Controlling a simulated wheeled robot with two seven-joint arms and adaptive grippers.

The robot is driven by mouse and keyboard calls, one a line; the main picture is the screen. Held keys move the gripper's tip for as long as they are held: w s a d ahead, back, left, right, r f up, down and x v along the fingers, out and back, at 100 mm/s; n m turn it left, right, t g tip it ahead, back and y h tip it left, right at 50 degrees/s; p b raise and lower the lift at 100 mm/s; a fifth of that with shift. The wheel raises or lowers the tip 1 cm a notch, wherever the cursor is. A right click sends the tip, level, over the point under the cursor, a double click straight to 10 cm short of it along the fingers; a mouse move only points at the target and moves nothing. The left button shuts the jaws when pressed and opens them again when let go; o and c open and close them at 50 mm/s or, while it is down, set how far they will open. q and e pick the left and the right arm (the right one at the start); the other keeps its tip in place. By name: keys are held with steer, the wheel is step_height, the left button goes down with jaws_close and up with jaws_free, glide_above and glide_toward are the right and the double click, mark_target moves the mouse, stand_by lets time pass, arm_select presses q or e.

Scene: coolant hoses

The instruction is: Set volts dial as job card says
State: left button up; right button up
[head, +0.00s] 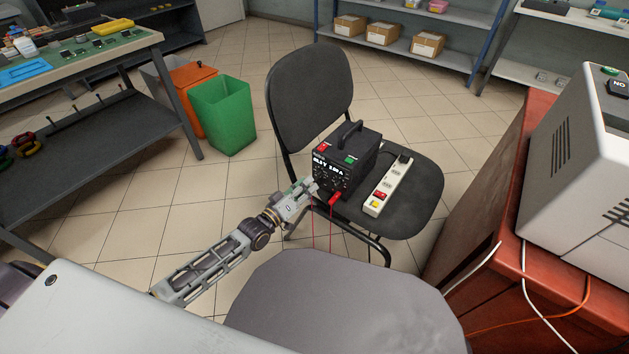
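A black bench power supply (346,160) with a top handle stands on the seat of a dark chair (412,190). Its front panel has a lit white readout, too small to read surely, and small knobs below it. I cannot tell which knob is the volts dial. My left gripper (313,187) is at the left edge of the front panel, close to the knobs. Whether it touches one, and whether its fingers are open or shut, I cannot tell. My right gripper is out of view. I cannot make out a job card.
A white power strip (387,188) lies beside the supply on the seat. A red plug (335,199) and thin red leads hang at the supply's front. A grey stool seat (335,310) is in the foreground. A red cabinet (478,240) bearing a grey machine (585,150) stands at right.

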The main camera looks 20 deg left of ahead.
mark_target(317, 176)
arm_select(q)
steer(key=shift+b+x, duration=0.4)
steer(key=shift+x, duration=0.8)
steer(key=shift+b+x, duration=0.35)
steer(key=shift+x, duration=0.65)
steer(key=shift+w, duration=0.1)
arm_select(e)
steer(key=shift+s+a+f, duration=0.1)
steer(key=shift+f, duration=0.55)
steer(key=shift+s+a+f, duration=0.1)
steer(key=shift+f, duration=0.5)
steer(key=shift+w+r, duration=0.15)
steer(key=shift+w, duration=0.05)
arm_select(q)
jaws_close()
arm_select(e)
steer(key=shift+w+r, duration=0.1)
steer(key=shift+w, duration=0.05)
